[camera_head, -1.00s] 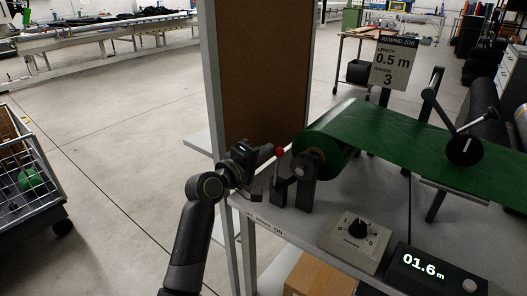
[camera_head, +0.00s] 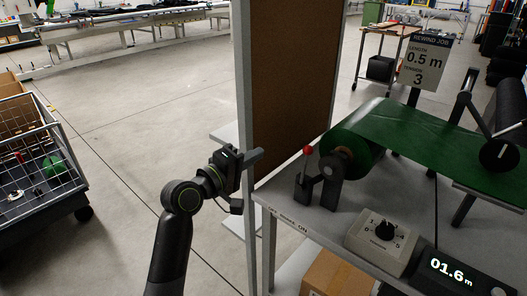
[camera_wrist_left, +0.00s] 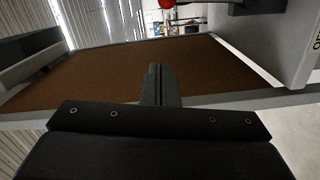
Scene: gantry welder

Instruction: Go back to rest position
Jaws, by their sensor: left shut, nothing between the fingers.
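My left gripper (camera_head: 254,157) is shut and empty, beside the post of the brown panel (camera_head: 290,90). Its closed fingers also show in the left wrist view (camera_wrist_left: 158,85), pointing along the brown panel. The red-knobbed lever (camera_head: 307,151) stands on the machine table to the right of the gripper, apart from it. The knob shows at the top edge of the left wrist view (camera_wrist_left: 166,3). My right gripper is in neither view.
The machine table (camera_head: 325,228) holds a green roll (camera_head: 349,148), a dial box (camera_head: 381,241) and a display reading 01.6 m (camera_head: 452,272). A sign (camera_head: 421,62) stands behind. A wire cart (camera_head: 35,165) is at the left. The floor between is clear.

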